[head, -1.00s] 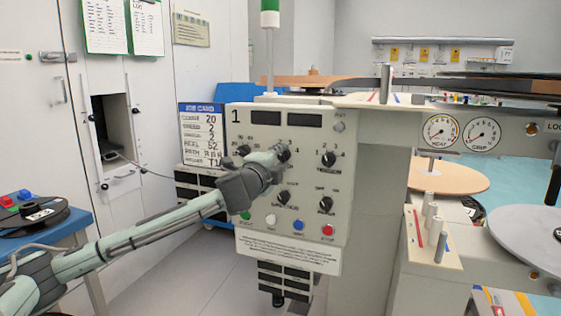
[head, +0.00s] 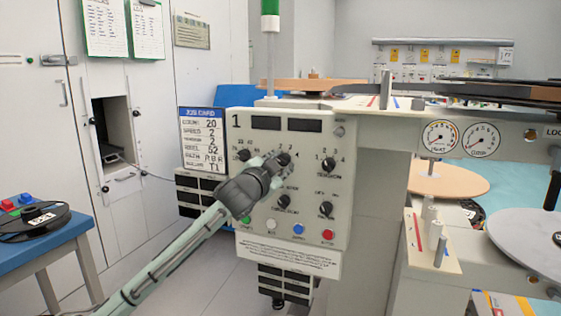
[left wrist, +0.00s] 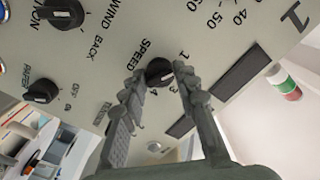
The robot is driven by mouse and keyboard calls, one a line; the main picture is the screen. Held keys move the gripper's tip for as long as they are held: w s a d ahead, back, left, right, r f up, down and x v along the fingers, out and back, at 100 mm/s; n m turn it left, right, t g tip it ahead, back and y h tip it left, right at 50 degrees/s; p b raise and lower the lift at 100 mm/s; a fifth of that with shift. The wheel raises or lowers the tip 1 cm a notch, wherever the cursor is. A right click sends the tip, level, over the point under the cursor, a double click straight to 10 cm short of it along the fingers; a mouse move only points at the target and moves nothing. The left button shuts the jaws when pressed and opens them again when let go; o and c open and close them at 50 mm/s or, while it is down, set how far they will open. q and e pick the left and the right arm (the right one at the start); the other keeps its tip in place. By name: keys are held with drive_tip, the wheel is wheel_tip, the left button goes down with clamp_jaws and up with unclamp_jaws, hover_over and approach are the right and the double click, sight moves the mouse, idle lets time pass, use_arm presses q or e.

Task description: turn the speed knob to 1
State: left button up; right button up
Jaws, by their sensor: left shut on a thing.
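The speed knob (head: 284,158) is a black dial in the top row of the cream control panel (head: 341,200). In the left wrist view the speed knob (left wrist: 159,71) sits beside the word SPEED, with digits around it. My left gripper (head: 277,163) reaches it from the lower left. In the left wrist view the fingers of my left gripper (left wrist: 160,76) are on either side of the knob, shut on it. The fingers partly hide the scale, and I cannot tell which digit the pointer faces. My right gripper is out of view.
The tension knob (head: 328,164) is right of the speed knob, and further knobs and coloured buttons are below. A job card (head: 203,139) hangs left of the panel. A blue table (head: 45,250) with a black reel stands at the left. Reels and posts occupy the right.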

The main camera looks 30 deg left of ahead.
use_arm(q)
drive_tip(key=shift+n, duration=0.5)
drive_tip(key=o, duration=1.1)
drive_tip(key=v, duration=1.2)
drive_tip(key=shift+s, duration=0.1)
drive_tip(key=shift+f, duration=0.1)
